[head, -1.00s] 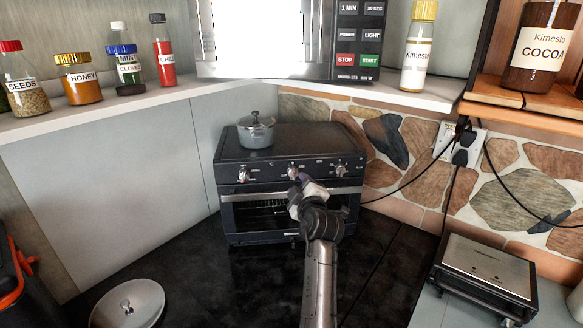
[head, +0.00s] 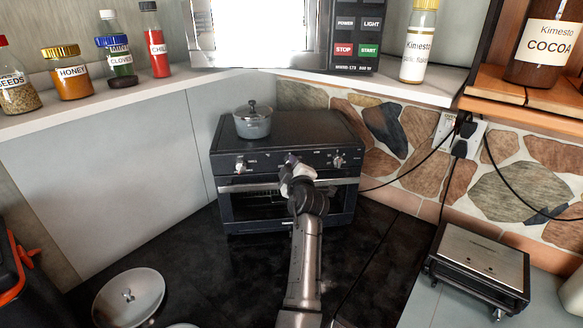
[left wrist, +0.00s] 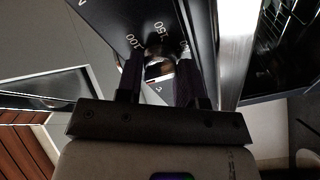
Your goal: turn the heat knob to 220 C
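The black toaster oven (head: 288,208) stands in the corner with a row of knobs on its front. The heat knob (left wrist: 158,68) shows in the left wrist view as a shiny piece on a dark panel with 50, 100 and 150 markings; the 220 mark is not readable. My left gripper (head: 290,165) is at the oven's middle knob and hides most of it in the head view. Its two dark fingers (left wrist: 160,75) stand on either side of the knob; whether they press on it is unclear. My right gripper is not in view.
A small lidded pot (head: 252,122) stands on the oven. A round lid (head: 128,297) lies at front left. A grill (head: 480,265) is at right, and dark cables run from the wall socket (head: 460,135). A shelf with jars and a microwave (head: 262,35) is above.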

